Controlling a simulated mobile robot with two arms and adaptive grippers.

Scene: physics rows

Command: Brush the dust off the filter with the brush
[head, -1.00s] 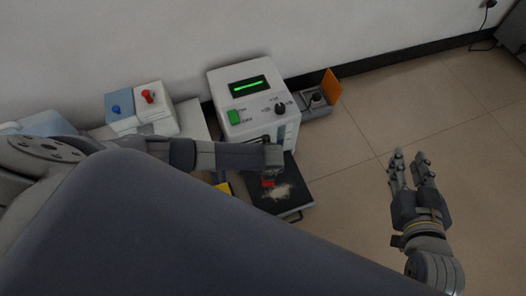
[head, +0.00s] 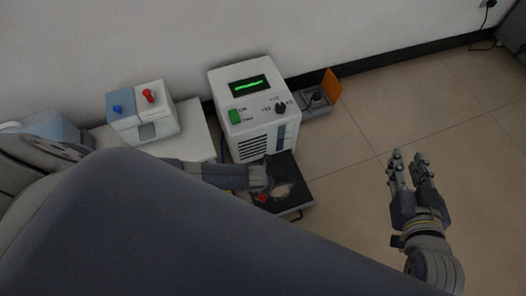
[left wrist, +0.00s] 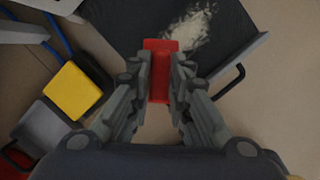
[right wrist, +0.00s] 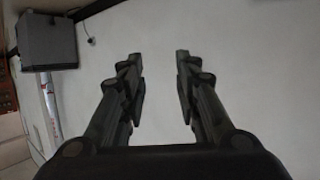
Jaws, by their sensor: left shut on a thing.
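The filter (head: 298,178) is a dark flat panel with a handle, lying in front of the white machine. A pale patch of dust (head: 283,190) lies on it; the dust (left wrist: 188,30) also shows in the left wrist view. My left gripper (head: 264,182) is over the filter's left side, shut on the red brush (left wrist: 159,70). The brush (head: 262,197) shows only as a small red part in the head view; its bristles are hidden, so I cannot tell whether they touch. My right gripper (head: 408,158) is open and empty, right of the filter above the floor.
The white machine (head: 250,110) with a lit green display stands behind the filter. A box with blue and red knobs (head: 143,112) is at left. A grey tray with an orange flap (head: 332,86) is right of the machine. The floor at right is clear.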

